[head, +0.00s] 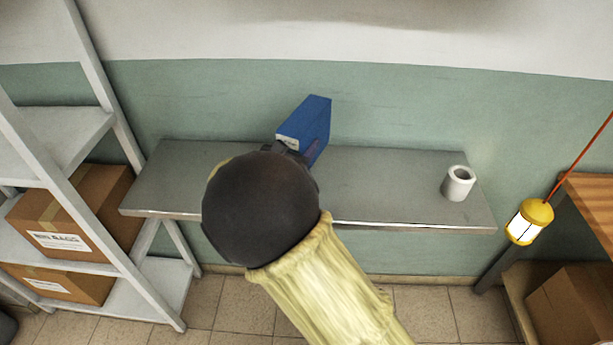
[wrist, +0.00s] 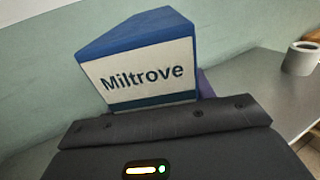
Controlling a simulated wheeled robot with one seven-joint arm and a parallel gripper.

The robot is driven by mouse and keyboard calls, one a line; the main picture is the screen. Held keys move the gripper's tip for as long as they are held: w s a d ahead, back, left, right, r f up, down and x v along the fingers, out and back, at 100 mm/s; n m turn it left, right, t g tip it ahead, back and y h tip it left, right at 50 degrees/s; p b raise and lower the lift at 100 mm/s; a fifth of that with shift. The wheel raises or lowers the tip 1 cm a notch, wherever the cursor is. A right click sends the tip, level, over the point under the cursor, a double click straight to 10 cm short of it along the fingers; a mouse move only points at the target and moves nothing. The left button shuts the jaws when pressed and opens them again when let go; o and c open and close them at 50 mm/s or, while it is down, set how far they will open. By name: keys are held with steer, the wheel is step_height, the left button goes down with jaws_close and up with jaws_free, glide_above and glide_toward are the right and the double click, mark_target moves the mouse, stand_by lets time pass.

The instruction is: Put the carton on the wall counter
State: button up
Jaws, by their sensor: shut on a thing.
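The blue carton (head: 312,122) is in my gripper, over the grey wall counter (head: 385,190) near its back edge. In the wrist view the carton (wrist: 140,62) shows a white label reading "Miltrove" and looks tilted. My gripper (head: 290,146) is shut on the carton; its fingers are mostly hidden behind my dark wrist in the head view. In the wrist view the gripper body (wrist: 165,130) covers the carton's lower part. I cannot tell whether the carton touches the counter top. The counter (wrist: 245,95) also shows in the wrist view.
A white cup-like jar (head: 458,184) stands on the counter's right end. A yellow lantern (head: 530,221) hangs on a red cord at right, by a wooden shelf (head: 592,200). A white rack (head: 62,135) with cardboard boxes (head: 75,215) stands at left. The counter between carton and jar is clear.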

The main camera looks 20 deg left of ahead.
steer(key=shift+f, duration=3.1)
steer(key=shift+f+p, duration=0.35)
steer(key=shift+f, duration=1.55)
steer(key=o, duration=1.2)
steer(key=shift+f, duration=0.1)
steer(key=s+a+b, duration=0.1)
steer(key=s, duration=1.1)
steer(key=shift+a+b, duration=0.3)
steer(key=shift+a, duration=0.1)
steer(key=shift+w, duration=0.1)
